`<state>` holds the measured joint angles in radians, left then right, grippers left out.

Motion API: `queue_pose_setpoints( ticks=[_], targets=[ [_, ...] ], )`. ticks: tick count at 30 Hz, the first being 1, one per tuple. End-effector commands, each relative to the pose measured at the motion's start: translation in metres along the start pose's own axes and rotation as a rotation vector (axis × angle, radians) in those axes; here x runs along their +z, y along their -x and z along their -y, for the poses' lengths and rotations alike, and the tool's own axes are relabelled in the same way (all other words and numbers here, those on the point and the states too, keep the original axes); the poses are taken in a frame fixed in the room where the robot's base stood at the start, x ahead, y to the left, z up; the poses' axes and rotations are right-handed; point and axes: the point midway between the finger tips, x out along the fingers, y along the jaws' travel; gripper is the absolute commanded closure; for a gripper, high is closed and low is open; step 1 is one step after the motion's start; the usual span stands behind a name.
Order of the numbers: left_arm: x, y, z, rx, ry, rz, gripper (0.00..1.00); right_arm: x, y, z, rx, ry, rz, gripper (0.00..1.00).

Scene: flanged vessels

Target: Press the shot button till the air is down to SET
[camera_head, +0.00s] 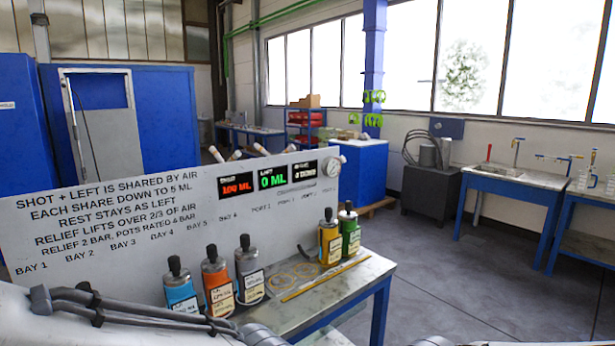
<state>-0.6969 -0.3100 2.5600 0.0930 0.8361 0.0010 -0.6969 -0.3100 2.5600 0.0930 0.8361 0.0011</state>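A white panel (140,215) with printed rules stands behind the bench and carries a red display (236,186) that appears to read 100 ML. Beside it are a green display (272,178) reading 0 ML and a white-lettered display (305,169) too small to read. A round gauge (332,166) sits at the panel's top right; its needle is unreadable. Black-topped blue (181,295), orange (218,287), grey (249,275), yellow (329,241) and green (350,235) pots stand in front. I cannot make out a shot button or SET mark. Neither gripper's fingertips show; my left arm crosses the bottom left.
The bench (362,285) holds flat rings (280,282) and a yellow strip (325,278) between the pot groups. Open floor (455,290) lies to the right. Blue tables (505,184) with small apparatus stand at the right, and a blue cabinet (358,170) stands behind.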

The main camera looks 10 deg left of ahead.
Motion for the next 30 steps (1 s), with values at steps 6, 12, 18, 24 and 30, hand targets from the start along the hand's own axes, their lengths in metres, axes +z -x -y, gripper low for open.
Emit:
queue_pose_setpoints(
  ticks=[6, 12, 18, 24, 30],
  targets=[
    [0.0, 0.0, 0.0, 0.0, 0.0, 0.0, 0.5, 0.0, 0.0, 0.0, 0.0, 0.0, 0.0, 1.0],
    [0.0, 0.0, 0.0, 0.0, 0.0, 0.0, 1.0, 0.0, 0.0, 0.0, 0.0, 0.0, 0.0, 1.0],
    [0.0, 0.0, 0.0, 0.0, 0.0, 0.0, 1.0, 0.0, 0.0, 0.0, 0.0, 0.0, 0.0, 1.0],
    [0.0, 0.0, 0.0, 0.0, 0.0, 0.0, 1.0, 0.0, 0.0, 0.0, 0.0, 0.0, 0.0, 1.0],
    [0.0, 0.0, 0.0, 0.0, 0.0, 0.0, 1.0, 0.0, 0.0, 0.0, 0.0, 0.0, 0.0, 1.0]
  ],
)
